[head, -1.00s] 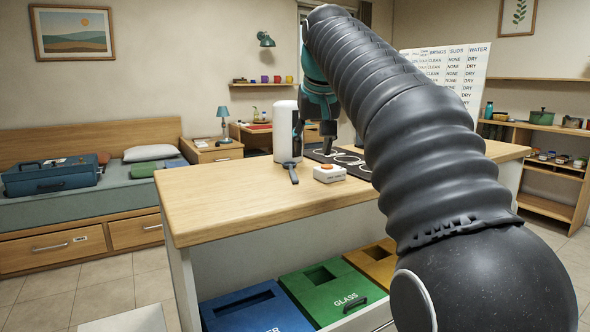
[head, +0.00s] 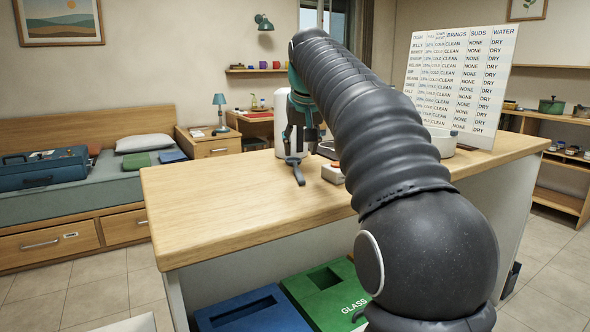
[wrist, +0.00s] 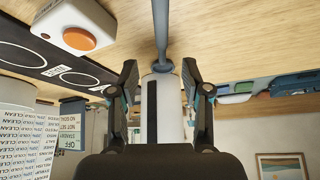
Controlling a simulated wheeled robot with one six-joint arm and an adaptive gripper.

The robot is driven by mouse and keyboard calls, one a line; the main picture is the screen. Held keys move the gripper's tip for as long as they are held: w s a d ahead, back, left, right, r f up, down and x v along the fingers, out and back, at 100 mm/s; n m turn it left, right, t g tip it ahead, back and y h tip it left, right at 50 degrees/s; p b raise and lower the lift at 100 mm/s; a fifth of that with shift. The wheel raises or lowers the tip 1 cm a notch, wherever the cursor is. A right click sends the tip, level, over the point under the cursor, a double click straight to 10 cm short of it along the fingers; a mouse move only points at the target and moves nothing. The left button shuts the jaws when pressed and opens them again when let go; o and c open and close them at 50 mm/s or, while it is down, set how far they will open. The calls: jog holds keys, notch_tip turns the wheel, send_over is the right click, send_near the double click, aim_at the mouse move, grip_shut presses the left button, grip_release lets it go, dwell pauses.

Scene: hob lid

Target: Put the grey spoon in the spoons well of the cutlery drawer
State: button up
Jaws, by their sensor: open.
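A slim blue-grey long-handled item (head: 298,172) lies on the wooden counter; it also shows in the wrist view (wrist: 161,30), running toward a white cylinder. I cannot tell for sure that it is the grey spoon. My gripper (head: 300,138) is above the counter, close to this item in the head view. In the wrist view my gripper (wrist: 165,85) has its two fingers wide apart, with the item's rounded end seen between them and nothing held. No cutlery drawer or spoons well is visible.
The white cylinder (head: 281,125) stands on the counter behind my gripper. A white box with an orange button (head: 333,174) is to the right, near a black hob (wrist: 55,62). The counter's left part (head: 210,205) is clear. Blue and green bins (head: 255,310) sit below.

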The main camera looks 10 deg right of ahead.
aim_at(297, 169)
jog(key=shift+w+x, duration=0.25)
jog(key=shift+x, duration=3.15)
jog(key=shift+a, duration=0.15)
jog(key=shift+c, duration=0.3)
grip_shut()
